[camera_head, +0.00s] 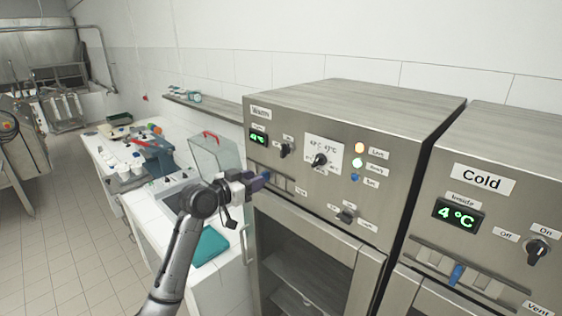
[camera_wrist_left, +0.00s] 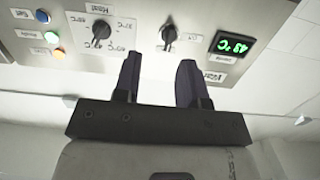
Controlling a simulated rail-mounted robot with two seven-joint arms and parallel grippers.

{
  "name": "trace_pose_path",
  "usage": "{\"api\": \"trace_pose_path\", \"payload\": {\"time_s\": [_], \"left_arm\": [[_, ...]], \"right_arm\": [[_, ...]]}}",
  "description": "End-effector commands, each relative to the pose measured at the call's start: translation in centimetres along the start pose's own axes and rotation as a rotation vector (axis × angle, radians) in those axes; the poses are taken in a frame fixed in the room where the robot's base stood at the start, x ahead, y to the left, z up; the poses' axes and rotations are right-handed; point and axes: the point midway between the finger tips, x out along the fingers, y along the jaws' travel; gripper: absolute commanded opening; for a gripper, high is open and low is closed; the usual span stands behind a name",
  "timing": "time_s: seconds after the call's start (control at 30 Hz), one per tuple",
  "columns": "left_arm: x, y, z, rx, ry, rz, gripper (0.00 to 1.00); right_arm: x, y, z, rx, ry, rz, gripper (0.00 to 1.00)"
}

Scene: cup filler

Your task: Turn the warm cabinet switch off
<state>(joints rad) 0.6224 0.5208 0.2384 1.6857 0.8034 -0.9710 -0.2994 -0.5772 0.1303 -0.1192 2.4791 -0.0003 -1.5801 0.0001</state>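The warm cabinet (camera_head: 390,105) stands at centre right in the head view, labelled "Warm", with a lit green display (camera_head: 258,138). A small black knob switch (camera_head: 284,150) sits just right of the display; it also shows in the left wrist view (camera_wrist_left: 168,36). My left gripper (camera_head: 258,183) is below and left of this switch in the head view. In the wrist view, which is upside down, the two dark fingers (camera_wrist_left: 157,70) are apart with nothing between them. The switch lies beyond the gap between the fingertips, with no visible contact. My right gripper is not in view.
A larger dial (camera_head: 320,160) and orange, green and blue indicators (camera_head: 358,162) are right of the switch. Another knob (camera_head: 346,215) is lower. The cold cabinet (camera_head: 482,180) stands at right. A counter (camera_head: 160,215) with a clear box (camera_head: 214,152) is left.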

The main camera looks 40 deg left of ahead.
Motion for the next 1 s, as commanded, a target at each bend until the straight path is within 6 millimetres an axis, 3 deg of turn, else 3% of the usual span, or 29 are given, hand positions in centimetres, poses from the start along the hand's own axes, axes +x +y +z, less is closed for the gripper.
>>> {"api": "trace_pose_path", "payload": {"time_s": [0.1,0.27,0.7,1.0], "left_arm": [[-0.2,-1.7,-2.4,-0.016,0.064,-0.011,0.38],[0.4,-2.5,-3.8,-0.026,0.094,-0.014,0.38],[8.1,-2.5,-4.7,-0.028,0.093,-0.013,0.38],[11.7,-2.6,-4.8,-0.027,0.093,-0.014,0.38]], "right_arm": [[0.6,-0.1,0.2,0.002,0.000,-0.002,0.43],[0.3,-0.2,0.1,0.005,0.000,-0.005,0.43],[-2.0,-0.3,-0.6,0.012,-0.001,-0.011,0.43],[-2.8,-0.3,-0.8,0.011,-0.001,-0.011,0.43]]}}
